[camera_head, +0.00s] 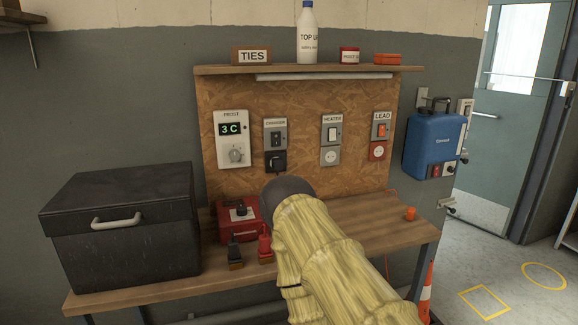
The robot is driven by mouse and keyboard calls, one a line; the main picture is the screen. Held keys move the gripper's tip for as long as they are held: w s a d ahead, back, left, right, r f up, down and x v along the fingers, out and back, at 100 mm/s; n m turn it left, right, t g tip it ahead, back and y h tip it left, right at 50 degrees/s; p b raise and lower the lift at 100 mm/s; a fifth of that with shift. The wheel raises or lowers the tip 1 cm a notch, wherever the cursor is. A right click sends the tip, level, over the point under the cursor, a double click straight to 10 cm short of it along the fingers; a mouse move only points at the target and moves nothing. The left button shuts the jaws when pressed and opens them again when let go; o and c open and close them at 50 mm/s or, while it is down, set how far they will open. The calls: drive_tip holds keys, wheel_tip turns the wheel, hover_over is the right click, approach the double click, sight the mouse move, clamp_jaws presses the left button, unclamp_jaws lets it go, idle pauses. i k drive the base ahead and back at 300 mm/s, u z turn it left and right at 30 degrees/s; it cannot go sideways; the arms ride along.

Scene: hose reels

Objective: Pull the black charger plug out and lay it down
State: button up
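The black charger plug (277,161) sits in the socket at the bottom of the grey panel labelled CHARGER (275,124), below a dark switch (276,139). The panel is on the chipboard back of the bench. My arm, in a yellowish sleeve, rises from the lower right and ends in a dark rounded part just below the plug in the picture. My gripper's fingers do not show, so I cannot tell whether they touch anything. A red charger box (226,219) stands on the wooden bench (345,212), partly hidden by my arm.
Black (234,252) and red (265,246) clamps stand before the charger box. A large black case (122,228) fills the bench's left. The HEATER (331,138) and LEAD (381,134) panels are right of the plug. The bench's right part is mostly clear. A shelf (310,70) overhangs.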

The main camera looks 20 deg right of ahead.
sight(277, 163)
drive_tip(key=z, duration=3.45)
drive_tip(key=k, duration=1.6)
drive_tip(key=u, duration=2)
drive_tip(key=i, duration=0.5)
